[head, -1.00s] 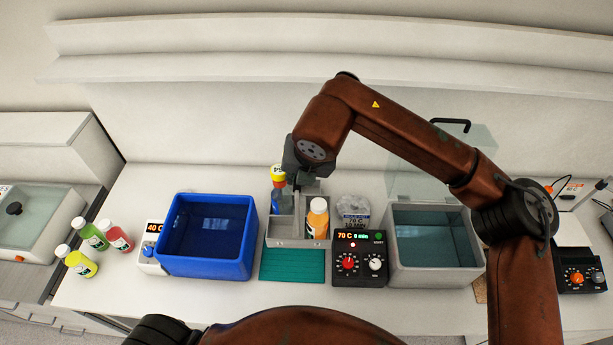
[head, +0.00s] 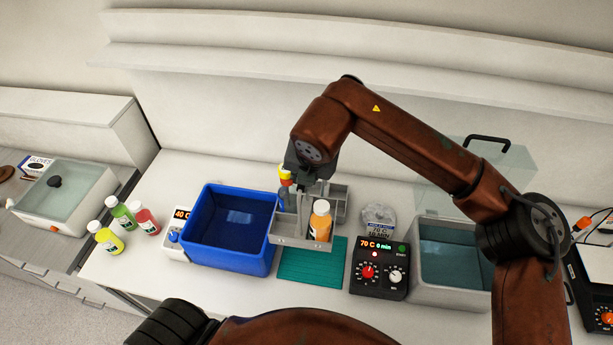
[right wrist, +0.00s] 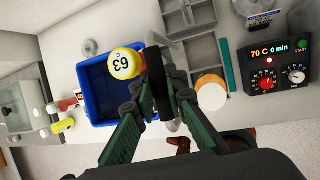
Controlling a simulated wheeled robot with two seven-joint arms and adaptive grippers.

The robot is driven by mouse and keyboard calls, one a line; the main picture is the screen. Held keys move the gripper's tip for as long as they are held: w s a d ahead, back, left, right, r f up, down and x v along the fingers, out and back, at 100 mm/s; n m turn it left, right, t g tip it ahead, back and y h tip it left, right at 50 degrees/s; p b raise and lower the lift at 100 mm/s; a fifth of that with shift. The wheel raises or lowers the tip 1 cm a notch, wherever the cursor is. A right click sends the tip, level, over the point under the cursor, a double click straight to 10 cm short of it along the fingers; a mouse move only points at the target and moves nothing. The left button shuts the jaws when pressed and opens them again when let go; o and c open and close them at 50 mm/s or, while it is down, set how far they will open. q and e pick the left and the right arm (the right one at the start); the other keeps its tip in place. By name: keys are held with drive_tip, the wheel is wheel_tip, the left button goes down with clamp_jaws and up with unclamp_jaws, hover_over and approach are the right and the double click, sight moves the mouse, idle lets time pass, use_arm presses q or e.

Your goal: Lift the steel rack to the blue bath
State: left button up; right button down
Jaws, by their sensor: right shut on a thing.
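The steel rack (head: 290,242) is a grey compartmented carrier, held up beside the right edge of the blue bath (head: 228,262), partly over the teal mat. My right gripper (head: 303,188) is shut on the rack's upright handle; the rack's compartments (right wrist: 197,52) also show in the right wrist view. An orange bottle (head: 320,226) stands in the front right compartment. The blue bath holds dark liquid and also shows in the right wrist view (right wrist: 97,117). My left gripper is out of view.
A teal mat (head: 325,268) lies below the rack. A control box reading 70 C (head: 379,270) and a grey bath (head: 450,296) stand to the right. Left of the blue bath are a 40 C box (head: 176,242) and several bottles (head: 122,215).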

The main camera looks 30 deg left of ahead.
drive_tip(key=shift+r, duration=0.1)
drive_tip(key=s+a+p, duration=0.2)
drive_tip(key=s+a, duration=0.2)
drive_tip(key=a, duration=0.7)
idle(0.8)
